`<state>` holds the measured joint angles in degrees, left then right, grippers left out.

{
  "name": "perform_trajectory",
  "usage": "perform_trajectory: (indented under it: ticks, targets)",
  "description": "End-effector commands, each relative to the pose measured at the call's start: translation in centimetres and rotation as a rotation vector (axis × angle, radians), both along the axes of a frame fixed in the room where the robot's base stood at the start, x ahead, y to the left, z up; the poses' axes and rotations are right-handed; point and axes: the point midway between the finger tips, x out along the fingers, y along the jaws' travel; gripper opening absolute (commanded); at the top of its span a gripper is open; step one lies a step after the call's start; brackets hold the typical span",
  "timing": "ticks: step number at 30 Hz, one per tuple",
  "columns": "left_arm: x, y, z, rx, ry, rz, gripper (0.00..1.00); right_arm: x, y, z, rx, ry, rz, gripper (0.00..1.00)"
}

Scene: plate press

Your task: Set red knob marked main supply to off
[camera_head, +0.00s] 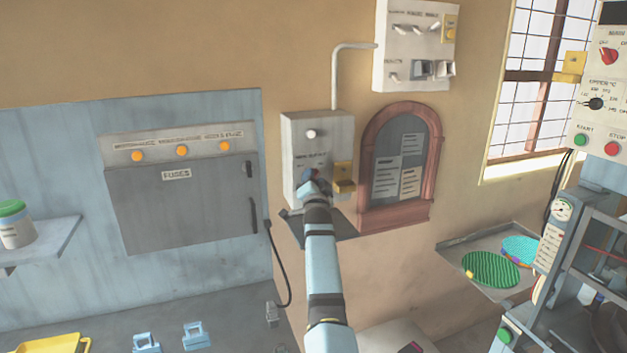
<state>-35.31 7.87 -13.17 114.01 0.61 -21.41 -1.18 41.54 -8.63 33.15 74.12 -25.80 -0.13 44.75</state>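A grey wall box (345,130) with a white round button or lamp (311,133) and a small blurred label that seems to read main supply hangs in the middle. My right gripper (311,178) is at the front of this box, just under the label. It covers the spot where a knob would sit, so I cannot see the knob or its setting there. I cannot tell whether its fingers are open or shut, or touching. Another red knob (608,56) shows on the control panel at the far right, under a cut-off label. My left gripper is not in view.
A yellow hasp-like part (344,176) sticks out right beside my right gripper. A small dark shelf (340,226) is below the box. A fuse cabinet (180,205) stands left, an arched notice board (382,210) right. A conduit (335,80) runs up from the box.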

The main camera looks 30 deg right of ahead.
Motion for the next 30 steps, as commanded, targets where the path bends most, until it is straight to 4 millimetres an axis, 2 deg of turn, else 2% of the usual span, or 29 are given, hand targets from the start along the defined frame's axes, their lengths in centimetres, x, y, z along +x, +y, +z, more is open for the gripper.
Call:
perform_trajectory:
  ticks: [3,8,20,30]
  targets:
    - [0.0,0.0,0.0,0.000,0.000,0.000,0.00,0.0,0.0,0.0,0.000,0.000,0.000,0.37]
    - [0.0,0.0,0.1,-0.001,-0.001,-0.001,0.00,0.0,0.0,0.0,0.000,0.000,0.000,0.00]
    - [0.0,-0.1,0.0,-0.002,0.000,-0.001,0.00,0.0,-0.1,0.1,-0.029,0.004,-0.001,0.00]
    - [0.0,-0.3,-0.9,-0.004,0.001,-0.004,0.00,-0.1,-0.3,0.1,-0.228,0.050,-0.002,0.00]
